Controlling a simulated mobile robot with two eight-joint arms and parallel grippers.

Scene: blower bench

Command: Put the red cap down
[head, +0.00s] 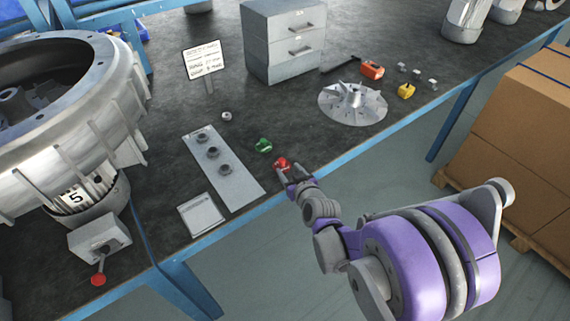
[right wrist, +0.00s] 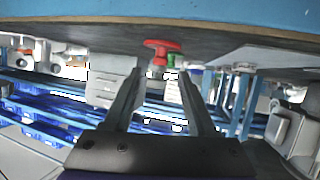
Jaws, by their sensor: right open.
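The red cap (head: 281,163) rests on the dark bench top near its front edge, just right of the grey plate. My right gripper (head: 292,174) is right at the cap, at the bench's front edge. In the right wrist view the gripper (right wrist: 160,82) has its two fingers apart. The red cap (right wrist: 161,47) shows there beyond the fingertips, centred between them and against the bench surface. I see no finger closed on it. My left gripper is not in view.
A green cap (head: 263,145) lies just behind the red one. A grey plate (head: 232,183) with several dark nuts lies to the left, beside a white pad (head: 201,214). A drawer unit (head: 283,50) stands behind.

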